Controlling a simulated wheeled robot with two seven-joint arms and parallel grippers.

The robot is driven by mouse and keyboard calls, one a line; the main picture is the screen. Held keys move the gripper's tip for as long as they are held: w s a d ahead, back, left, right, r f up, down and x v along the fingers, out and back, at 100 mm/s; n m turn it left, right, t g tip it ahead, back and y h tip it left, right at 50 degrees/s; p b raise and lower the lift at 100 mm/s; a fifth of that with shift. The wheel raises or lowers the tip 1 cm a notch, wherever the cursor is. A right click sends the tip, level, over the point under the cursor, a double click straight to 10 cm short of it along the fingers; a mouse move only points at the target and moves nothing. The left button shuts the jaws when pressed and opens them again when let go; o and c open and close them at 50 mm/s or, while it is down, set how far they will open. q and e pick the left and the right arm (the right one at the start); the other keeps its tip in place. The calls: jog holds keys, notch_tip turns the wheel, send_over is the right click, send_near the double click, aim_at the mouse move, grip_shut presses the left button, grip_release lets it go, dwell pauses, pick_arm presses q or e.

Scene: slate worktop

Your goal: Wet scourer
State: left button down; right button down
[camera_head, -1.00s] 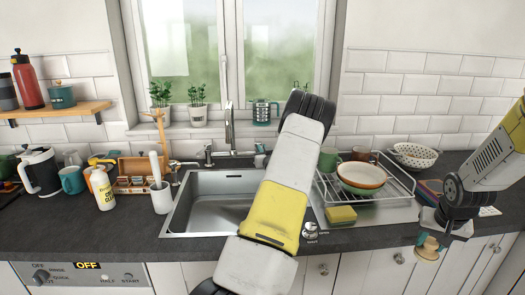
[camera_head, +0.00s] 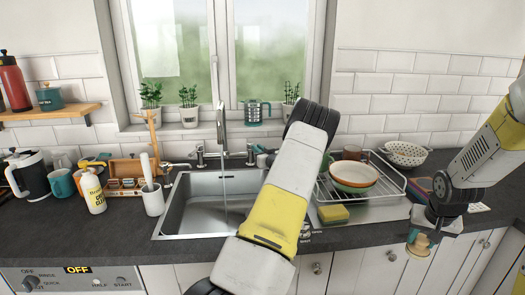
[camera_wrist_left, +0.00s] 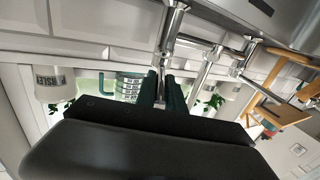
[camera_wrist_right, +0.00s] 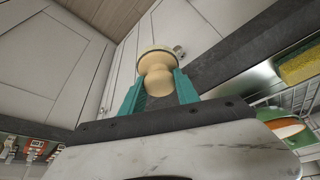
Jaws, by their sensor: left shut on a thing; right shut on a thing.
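A round wooden-knobbed scourer (camera_wrist_right: 157,75) is held between the teal fingers of my right gripper (camera_wrist_right: 160,88), shut on its knob. In the head view this scourer (camera_head: 419,243) hangs in front of the worktop edge, right of the sink. My left gripper (camera_wrist_left: 164,92) is shut on a metal tap handle (camera_wrist_left: 162,62) behind the sink; my own arm mostly hides it in the head view. A thin stream of water falls from the tap spout (camera_head: 221,125) into the steel sink (camera_head: 205,205). A yellow and green sponge (camera_head: 333,214) lies on the draining board.
A wire dish rack (camera_head: 392,170) with bowls (camera_head: 353,176) stands right of the sink. A white colander (camera_head: 405,153) is behind it. Left of the sink are a white utensil pot (camera_head: 153,201), a yellow-labelled bottle (camera_head: 93,192) and a kettle (camera_head: 33,175). The sink basin is clear.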

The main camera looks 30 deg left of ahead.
pick_arm(q)
jog(key=c, duration=1.4)
grip_release()
jog(key=shift+c, duration=0.2)
jog(key=shift+d, duration=0.1)
jog(key=v, duration=1.2)
